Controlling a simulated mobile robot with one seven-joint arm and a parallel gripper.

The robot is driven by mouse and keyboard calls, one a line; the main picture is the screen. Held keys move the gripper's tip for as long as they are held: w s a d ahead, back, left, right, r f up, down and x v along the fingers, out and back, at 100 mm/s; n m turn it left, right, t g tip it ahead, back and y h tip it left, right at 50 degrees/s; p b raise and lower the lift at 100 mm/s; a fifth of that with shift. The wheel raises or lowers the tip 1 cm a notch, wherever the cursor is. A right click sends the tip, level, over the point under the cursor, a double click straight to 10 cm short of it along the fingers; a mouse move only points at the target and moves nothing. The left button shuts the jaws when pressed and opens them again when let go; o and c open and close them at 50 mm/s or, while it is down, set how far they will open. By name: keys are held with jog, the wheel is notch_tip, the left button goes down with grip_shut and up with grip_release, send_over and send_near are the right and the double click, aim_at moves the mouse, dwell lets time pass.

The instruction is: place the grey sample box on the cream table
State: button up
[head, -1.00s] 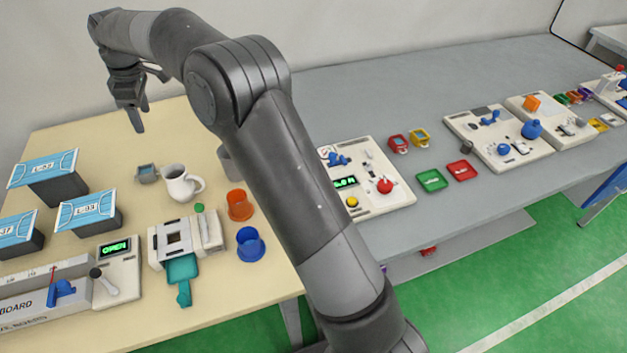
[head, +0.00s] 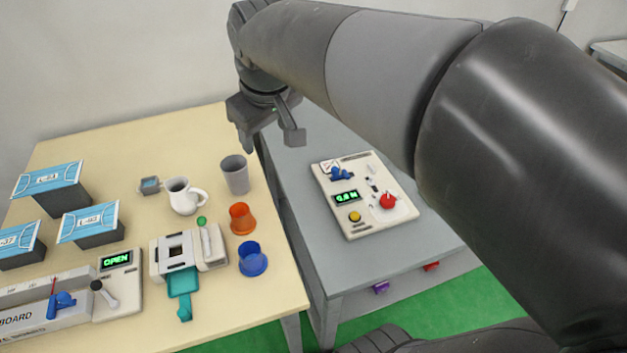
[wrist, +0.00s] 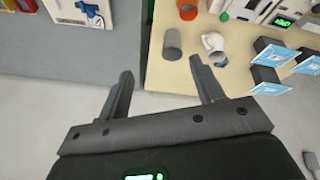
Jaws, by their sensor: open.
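A small grey box (head: 150,186) with a blue inside sits on the cream table (head: 125,145), left of the white mug (head: 184,197). I take it as the grey sample box. My gripper (head: 270,140) is at the far side, around where the cream and grey tables meet, to the right of the box and apart from it. In the wrist view my gripper (wrist: 160,68) has its fingers wide apart with nothing between them. I cannot make out the box clearly there.
A grey cup (head: 235,174), orange cup (head: 242,219) and blue cup (head: 252,258) stand near the cream table's right edge. Mask boxes (head: 88,224) stand at left. A control panel (head: 365,195) lies on the grey table (head: 300,215). Bare cream tabletop lies behind the small box.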

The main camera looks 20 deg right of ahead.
jog(key=s+d+f+m, duration=0.2)
jog(key=s+f, duration=0.1)
jog(key=s, duration=0.3)
jog(key=s+d+f+m+t, duration=0.1)
jog(key=s+d+f+m, duration=0.2)
jog(key=s, duration=0.4)
jog(key=shift+d+f, duration=0.3)
